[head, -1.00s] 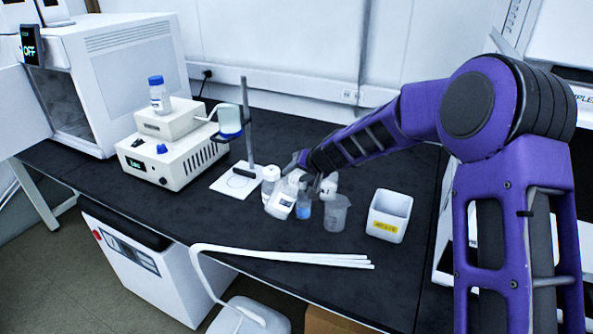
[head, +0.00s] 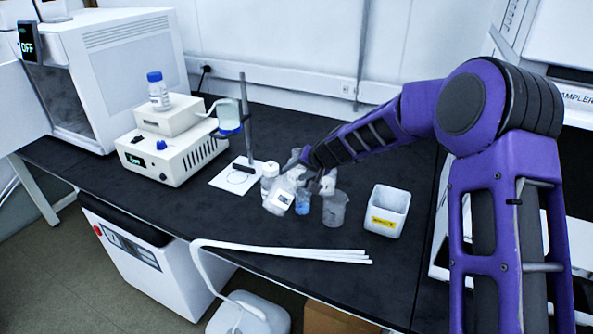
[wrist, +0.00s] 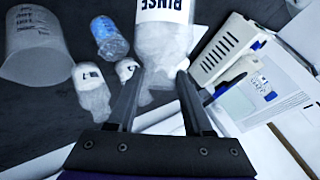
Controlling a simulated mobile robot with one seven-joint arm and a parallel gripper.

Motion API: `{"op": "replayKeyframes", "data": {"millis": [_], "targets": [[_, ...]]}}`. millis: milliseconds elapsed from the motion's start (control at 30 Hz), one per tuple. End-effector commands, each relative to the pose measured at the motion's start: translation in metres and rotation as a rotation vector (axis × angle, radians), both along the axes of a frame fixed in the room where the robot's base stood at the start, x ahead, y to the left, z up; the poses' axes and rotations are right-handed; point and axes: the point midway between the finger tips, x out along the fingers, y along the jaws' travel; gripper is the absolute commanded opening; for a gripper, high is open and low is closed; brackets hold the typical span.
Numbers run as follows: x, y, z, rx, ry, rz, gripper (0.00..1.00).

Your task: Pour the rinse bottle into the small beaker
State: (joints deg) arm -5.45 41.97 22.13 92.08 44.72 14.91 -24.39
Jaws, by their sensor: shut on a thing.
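My gripper (wrist: 160,95) is shut on the rinse bottle (wrist: 165,45), a pale translucent bottle whose RINSE label reads upside down in the wrist view. In the head view the bottle (head: 276,203) looks tilted, with its label facing the camera, just left of the small beaker. The small beaker (head: 303,205) stands on the black bench with blue in it; it also shows in the wrist view (wrist: 110,42). My fingertips are partly hidden in the head view. I cannot tell whether liquid is flowing.
A larger clear beaker (head: 335,210) stands right of the small one, then a white open bin (head: 388,212). Capped bottles (head: 269,172) crowd the spot. A stand (head: 246,120) and white instrument (head: 165,150) are left. White tubes (head: 290,254) lie in front.

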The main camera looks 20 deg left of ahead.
Motion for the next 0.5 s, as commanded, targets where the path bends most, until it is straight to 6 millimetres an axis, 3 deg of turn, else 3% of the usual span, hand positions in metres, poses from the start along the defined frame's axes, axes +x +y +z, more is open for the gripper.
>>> {"op": "replayKeyframes", "data": {"millis": [500], "targets": [[0.003, -0.0008, -0.0061, 0.045, 0.089, -0.001, 0.0]]}}
